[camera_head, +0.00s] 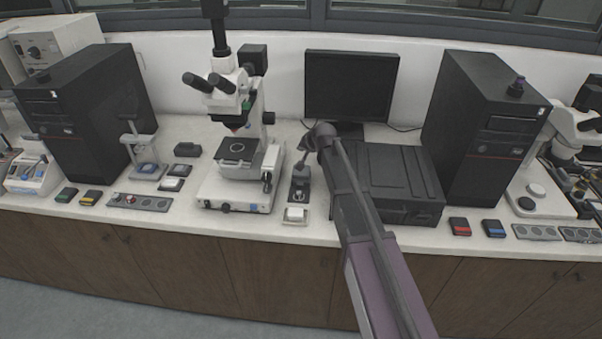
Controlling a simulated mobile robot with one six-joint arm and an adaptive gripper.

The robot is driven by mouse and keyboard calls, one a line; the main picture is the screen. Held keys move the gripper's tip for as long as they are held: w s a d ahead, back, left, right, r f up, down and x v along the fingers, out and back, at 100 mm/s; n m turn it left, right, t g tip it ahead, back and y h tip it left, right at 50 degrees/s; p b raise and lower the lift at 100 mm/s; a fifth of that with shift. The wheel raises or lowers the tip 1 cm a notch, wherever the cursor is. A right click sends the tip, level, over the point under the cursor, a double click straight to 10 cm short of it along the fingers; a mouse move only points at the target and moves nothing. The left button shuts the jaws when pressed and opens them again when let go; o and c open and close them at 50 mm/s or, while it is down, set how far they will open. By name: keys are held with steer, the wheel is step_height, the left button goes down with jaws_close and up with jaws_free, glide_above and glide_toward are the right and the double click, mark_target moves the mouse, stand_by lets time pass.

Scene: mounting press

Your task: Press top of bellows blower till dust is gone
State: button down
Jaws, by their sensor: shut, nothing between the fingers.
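A small dark upright object (300,188), which seems to be the bellows blower, stands on the bench between the microscope and the black case. A small pale block (295,214) sits just in front of it; any dust on it is too small to make out. My arm reaches in from the lower right. My gripper (301,167) points down and to the left, over the top of the dark object. It is shut with nothing held. I cannot tell whether its tips touch the top. The gripper partly hides the upper part of the object.
A white microscope (236,190) stands close on the left. A black case (395,175) is close on the right, partly behind my arm. A monitor (351,86) and two black towers (490,120) stand further back. Small coloured blocks (460,227) lie along the front edge.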

steer(key=shift+f+b, duration=3.45)
steer(key=shift+f, duration=0.3)
steer(key=shift+f, duration=0.2)
steer(key=shift+f+b, duration=0.25)
steer(key=shift+b, duration=0.2)
steer(key=shift+f+b, duration=0.75)
steer(key=shift+r, duration=0.2)
stand_by(0.3)
steer(key=shift+r+p, duration=1.05)
steer(key=shift+p, duration=0.15)
steer(key=shift+r+p, duration=2.5)
steer(key=shift+p, duration=0.05)
